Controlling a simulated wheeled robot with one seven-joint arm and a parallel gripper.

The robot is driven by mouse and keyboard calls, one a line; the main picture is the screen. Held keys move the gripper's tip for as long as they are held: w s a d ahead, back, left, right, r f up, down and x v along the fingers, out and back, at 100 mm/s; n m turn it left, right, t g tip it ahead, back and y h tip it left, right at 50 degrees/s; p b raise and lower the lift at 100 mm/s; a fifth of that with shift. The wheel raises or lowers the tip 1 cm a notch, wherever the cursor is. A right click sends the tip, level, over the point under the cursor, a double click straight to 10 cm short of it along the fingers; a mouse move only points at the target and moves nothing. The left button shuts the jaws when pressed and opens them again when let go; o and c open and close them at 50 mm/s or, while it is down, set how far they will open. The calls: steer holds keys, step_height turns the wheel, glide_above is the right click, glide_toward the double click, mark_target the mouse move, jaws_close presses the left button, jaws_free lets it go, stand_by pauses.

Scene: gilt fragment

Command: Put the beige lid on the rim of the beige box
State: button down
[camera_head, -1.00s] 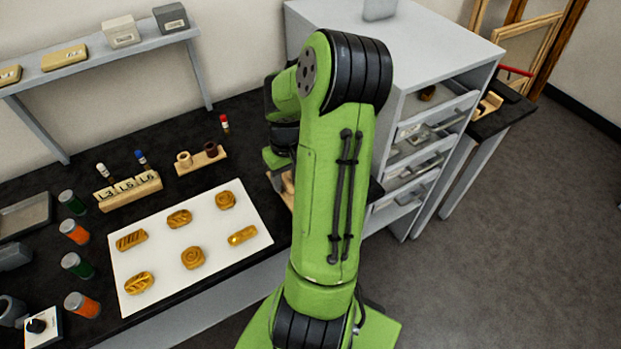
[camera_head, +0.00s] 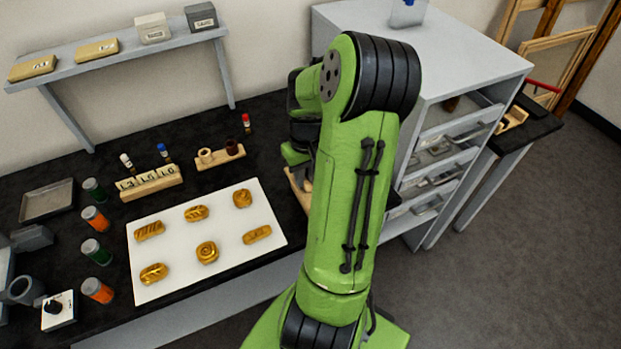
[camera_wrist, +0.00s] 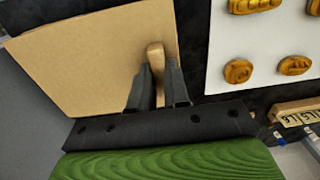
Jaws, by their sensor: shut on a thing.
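The beige lid (camera_wrist: 95,60) is a large flat panel at the left of the wrist view, with a small light wooden grip (camera_wrist: 155,58) standing on it. My gripper (camera_wrist: 158,75) is shut on this grip, one dark finger on each side.
A white board (camera_head: 215,276) with several golden pieces lies left of my arm. Orange and green jars, a lettered wooden block (camera_head: 150,184) and a small holder (camera_head: 220,157) stand on the dark bench. A grey cabinet (camera_head: 425,50) with open drawers stands behind right. The floor at right is clear.

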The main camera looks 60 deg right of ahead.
step_height(320, 180, up, 8)
steer(key=shift+f+p, duration=0.1)
steer(key=shift+p, duration=0.65)
steer(key=w+a+n, duration=0.1)
steer(key=w+a, duration=0.8)
steer(key=a, duration=0.4)
steer(key=w+a+n, duration=0.1)
steer(key=w+a, duration=0.7)
steer(key=a, duration=0.6)
steer(key=shift+w+r, duration=0.35)
steer(key=shift+w, duration=0.05)
